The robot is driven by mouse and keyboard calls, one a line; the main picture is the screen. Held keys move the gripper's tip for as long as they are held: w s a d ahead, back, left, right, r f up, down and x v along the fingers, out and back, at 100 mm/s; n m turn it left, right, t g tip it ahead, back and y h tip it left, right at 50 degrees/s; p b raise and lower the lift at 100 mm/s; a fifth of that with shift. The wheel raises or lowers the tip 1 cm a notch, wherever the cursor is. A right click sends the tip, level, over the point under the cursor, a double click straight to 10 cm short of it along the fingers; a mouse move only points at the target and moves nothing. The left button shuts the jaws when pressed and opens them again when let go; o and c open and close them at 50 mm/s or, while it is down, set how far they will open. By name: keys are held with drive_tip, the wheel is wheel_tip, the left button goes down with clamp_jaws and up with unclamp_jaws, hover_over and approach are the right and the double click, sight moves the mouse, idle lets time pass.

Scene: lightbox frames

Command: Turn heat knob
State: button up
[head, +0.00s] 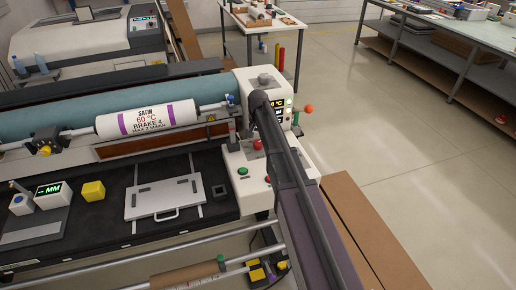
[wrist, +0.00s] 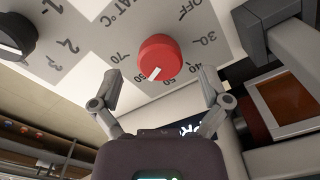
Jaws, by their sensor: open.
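The heat knob (wrist: 160,57) is round and red, on a pale panel in the wrist view. Its white pointer lies near the 50 and 60 marks of the dial, which runs from OFF to 70. My gripper (wrist: 158,82) is open and empty, with one finger on each side of the knob's lower part. I see gaps between both fingers and the knob; whether they are level with it in depth I cannot tell. In the head view my arm covers part of the machine's end housing (head: 257,190), and the fingers are hidden.
A black numbered knob (wrist: 15,37) is left of the heat knob. A grey block (wrist: 268,16) and an orange-brown framed part (wrist: 285,104) are at the right. A white roll (head: 147,121) reads "SATIN 60 °C BRAKE 4". Open floor (head: 390,130) lies right of the machine.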

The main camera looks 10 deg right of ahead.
drive_tip(key=shift+f+b, duration=1)
drive_tip(key=shift+f, duration=0.3)
drive_tip(key=c, duration=1.1)
